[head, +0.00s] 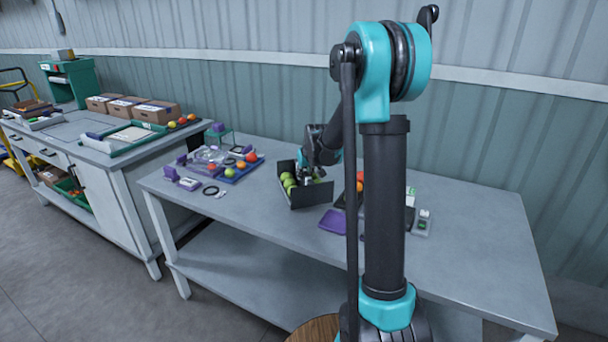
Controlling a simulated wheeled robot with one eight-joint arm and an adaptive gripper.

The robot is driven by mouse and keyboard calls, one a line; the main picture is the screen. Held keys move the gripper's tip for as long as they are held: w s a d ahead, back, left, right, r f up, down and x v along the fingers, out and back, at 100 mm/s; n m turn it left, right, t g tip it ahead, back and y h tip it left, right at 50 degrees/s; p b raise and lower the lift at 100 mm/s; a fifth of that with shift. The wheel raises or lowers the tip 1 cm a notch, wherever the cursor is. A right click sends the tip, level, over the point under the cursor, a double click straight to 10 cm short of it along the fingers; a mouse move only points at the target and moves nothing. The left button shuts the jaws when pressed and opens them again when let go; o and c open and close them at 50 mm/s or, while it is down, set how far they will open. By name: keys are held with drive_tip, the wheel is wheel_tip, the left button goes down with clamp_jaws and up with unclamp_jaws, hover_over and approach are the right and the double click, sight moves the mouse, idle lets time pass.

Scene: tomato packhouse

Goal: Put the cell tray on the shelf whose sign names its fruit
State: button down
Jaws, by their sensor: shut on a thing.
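A dark, high-walled tray (306,198) holds several round green fruit (289,182) and is at the middle of the grey table, looking slightly tilted. I take it for the cell tray; its cells are too small to make out. My gripper (306,176) reaches down into it from above and is shut on it. The exact contact is hidden by the fruit and my wrist. I cannot tell whether the tray touches the table. No shelf and no readable fruit sign show in this view.
A purple pad (333,221) and a small grey device (422,224) lie right. Cardboard boxes (155,111) stand on the left bench. The table's right end is clear.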

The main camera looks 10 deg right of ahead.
drive_tip(key=c, duration=1.5)
unclamp_jaws()
drive_tip(key=shift+o, duration=0.2)
